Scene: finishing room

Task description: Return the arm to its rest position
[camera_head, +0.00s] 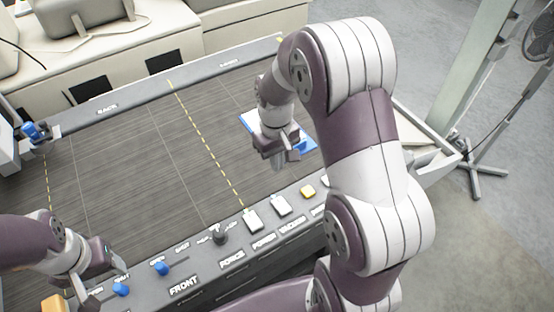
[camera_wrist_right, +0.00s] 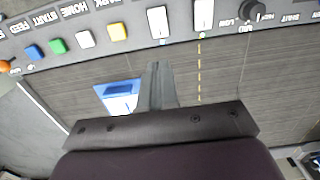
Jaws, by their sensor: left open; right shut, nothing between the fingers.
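My right arm reaches over the dark slatted table bed (camera_head: 130,150) in the head view. Its gripper (camera_head: 280,160) is above the bed, near a blue-and-white item (camera_head: 252,120) that it partly covers. In the right wrist view the gripper's fingers (camera_wrist_right: 158,85) are together with nothing between them, and the blue-and-white item (camera_wrist_right: 120,97) lies beside them, apart. My left gripper (camera_head: 88,290) is low at the left edge of the head view, near the front panel; it is open, and its fingertips are hard to make out.
The front control panel (camera_head: 190,285) carries blue knobs (camera_head: 162,268), a black lever knob (camera_head: 219,235), white rocker switches (camera_head: 253,220) and a yellow button (camera_head: 308,191). More buttons, including a green one (camera_wrist_right: 57,46), show in the wrist view. A stand (camera_head: 475,165) is at right.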

